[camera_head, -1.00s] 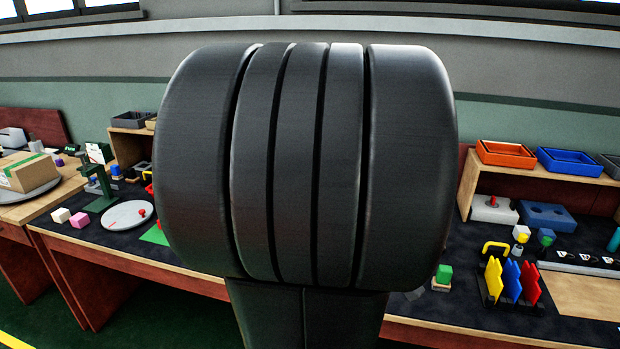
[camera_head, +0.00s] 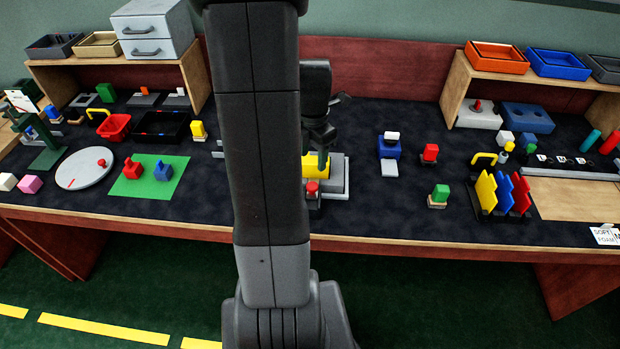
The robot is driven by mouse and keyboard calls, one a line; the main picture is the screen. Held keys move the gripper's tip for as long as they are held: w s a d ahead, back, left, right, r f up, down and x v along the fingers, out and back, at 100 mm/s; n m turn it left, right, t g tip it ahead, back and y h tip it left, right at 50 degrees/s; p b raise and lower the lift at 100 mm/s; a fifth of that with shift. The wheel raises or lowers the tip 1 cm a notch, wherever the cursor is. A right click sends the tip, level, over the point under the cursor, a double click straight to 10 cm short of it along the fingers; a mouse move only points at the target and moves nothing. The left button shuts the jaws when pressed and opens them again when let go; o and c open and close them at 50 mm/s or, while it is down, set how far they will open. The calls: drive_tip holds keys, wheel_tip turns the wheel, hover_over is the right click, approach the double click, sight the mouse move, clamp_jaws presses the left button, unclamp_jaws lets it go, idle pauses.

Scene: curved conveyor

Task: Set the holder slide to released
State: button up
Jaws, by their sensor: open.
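A fixture with a light grey base (camera_head: 338,190) stands at the middle of the table, partly behind my arm. A yellow block (camera_head: 317,167) sits on it. A red knob (camera_head: 312,187) on a dark mount is at its front; this looks like the holder slide, but its setting cannot be read from here. My gripper (camera_head: 321,150) points down just above and behind the yellow block. Its fingers are dark and small; it is open, and whether it touches the block cannot be told. My arm hides the fixture's left side.
A rack of coloured plates (camera_head: 488,192) is farther right. A green mat (camera_head: 150,180) lies left. Bare table lies right of the fixture.

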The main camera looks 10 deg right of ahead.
sight(312, 185)
wheel_tip(312, 185, down, 11)
drive_tip(key=shift+r, duration=0.2)
idle(0.3)
